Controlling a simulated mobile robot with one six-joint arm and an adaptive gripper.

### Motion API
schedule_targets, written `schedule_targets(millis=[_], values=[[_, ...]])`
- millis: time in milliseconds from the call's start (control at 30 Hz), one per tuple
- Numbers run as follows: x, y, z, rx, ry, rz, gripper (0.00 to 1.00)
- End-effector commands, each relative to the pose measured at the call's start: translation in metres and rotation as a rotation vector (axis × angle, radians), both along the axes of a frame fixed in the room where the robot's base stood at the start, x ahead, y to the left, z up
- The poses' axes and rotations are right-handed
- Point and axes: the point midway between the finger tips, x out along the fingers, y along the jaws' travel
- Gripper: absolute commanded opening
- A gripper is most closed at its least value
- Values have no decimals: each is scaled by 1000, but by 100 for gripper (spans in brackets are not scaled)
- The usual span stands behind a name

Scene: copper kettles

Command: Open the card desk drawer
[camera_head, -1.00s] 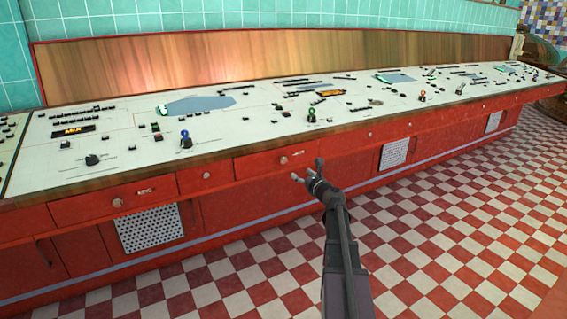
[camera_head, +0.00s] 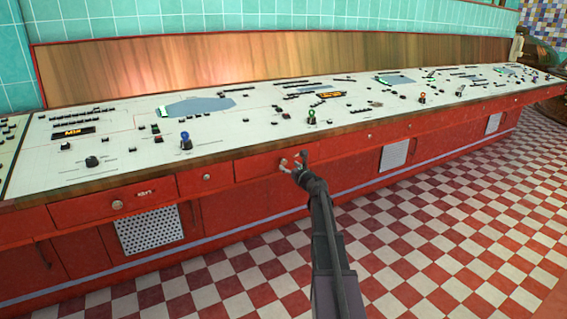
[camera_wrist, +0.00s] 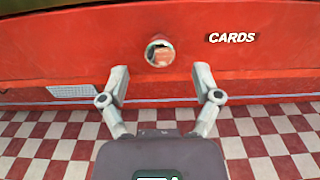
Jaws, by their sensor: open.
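The red card drawer (camera_head: 255,167) is shut, set in the front of the long red desk. In the wrist view its face carries the white word CARDS (camera_wrist: 232,37) and a round metal knob (camera_wrist: 160,51). My gripper (camera_head: 292,162) is open and empty, right at the drawer front. In the wrist view my gripper (camera_wrist: 161,74) has its two fingers spread to either side of the knob, which sits centred just beyond the fingertips. I cannot tell whether the tips reach past the knob's face. In the head view the gripper hides the knob and the drawer's label.
The desk's white control top (camera_head: 230,125) overhangs above, with a wooden front edge. Another knobbed drawer (camera_head: 112,205) and a small knobbed panel (camera_head: 207,177) are to the left. Metal grilles (camera_head: 149,229) sit lower down. The checkered floor (camera_head: 430,220) in front is clear.

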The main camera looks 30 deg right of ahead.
Motion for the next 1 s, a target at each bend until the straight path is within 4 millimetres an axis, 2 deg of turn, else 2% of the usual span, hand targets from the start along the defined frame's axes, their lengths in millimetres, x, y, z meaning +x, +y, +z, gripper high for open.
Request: schedule_targets(millis=[33, 100, 300, 500, 800, 1000], values=[[11, -1, 0, 0, 0, 1, 82], [21, -1, 0, 0, 0, 0, 82], [40, -1, 0, 0, 0, 0, 82], [48, 0, 0, 0, 0, 0, 82], [48, 0, 0, 0, 0, 0, 82], [48, 0, 0, 0, 0, 0, 22]])
